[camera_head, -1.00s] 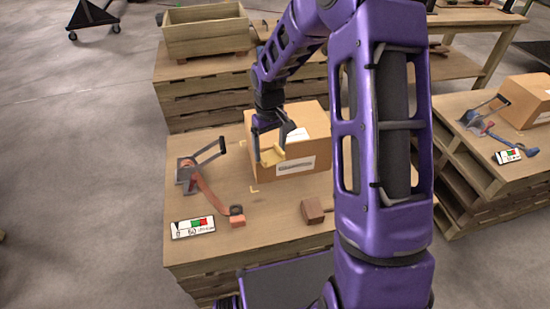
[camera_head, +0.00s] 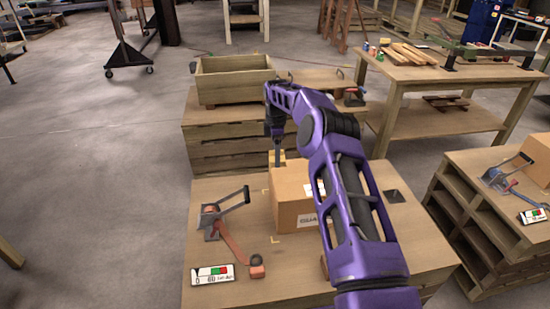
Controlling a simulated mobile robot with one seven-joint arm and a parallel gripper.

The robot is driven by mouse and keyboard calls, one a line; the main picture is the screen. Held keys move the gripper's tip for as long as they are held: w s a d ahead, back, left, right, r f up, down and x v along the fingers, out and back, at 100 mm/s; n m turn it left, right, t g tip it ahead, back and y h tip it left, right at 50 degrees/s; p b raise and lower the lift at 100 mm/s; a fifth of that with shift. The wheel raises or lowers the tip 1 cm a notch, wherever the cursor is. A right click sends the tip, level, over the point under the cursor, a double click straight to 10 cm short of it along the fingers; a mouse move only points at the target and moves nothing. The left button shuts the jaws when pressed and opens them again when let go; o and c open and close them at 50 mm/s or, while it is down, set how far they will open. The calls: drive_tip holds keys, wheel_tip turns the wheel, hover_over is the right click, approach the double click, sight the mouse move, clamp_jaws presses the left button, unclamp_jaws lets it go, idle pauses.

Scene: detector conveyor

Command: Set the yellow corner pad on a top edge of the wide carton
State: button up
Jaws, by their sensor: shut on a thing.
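The wide carton (camera_head: 291,205) is a brown cardboard box with white labels, standing on the front pallet table. My gripper (camera_head: 278,157) points down at the carton's far left top edge. It is shut on the yellow corner pad (camera_head: 279,156), which is small and partly hidden by the fingers. The pad is at or just above that edge; I cannot tell whether it touches the carton. My purple arm covers the carton's right part.
A strap tensioner (camera_head: 211,220) with an orange strap and a gauge card (camera_head: 212,274) lie left of the carton on the pallet table (camera_head: 215,187). A wooden bin (camera_head: 235,84) stands behind. A second pallet stack (camera_head: 475,165) is at right.

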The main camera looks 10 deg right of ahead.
drive_tip(key=shift+w+d+n, duration=0.25)
drive_tip(key=shift+w+n, duration=0.05)
drive_tip(key=shift+n, duration=0.1)
drive_tip(key=shift+r, duration=0.1)
drive_tip(key=b, duration=0.2)
hover_over(277, 180)
drive_tip(key=shift+f, duration=2.5)
drive_tip(key=shift+f+b, duration=1.75)
drive_tip(key=shift+f, duration=0.55)
drive_tip(key=o, duration=1.2)
wheel_tip(277, 180, up, 18)
drive_tip(key=p, duration=0.3)
drive_tip(key=shift+f, duration=0.2)
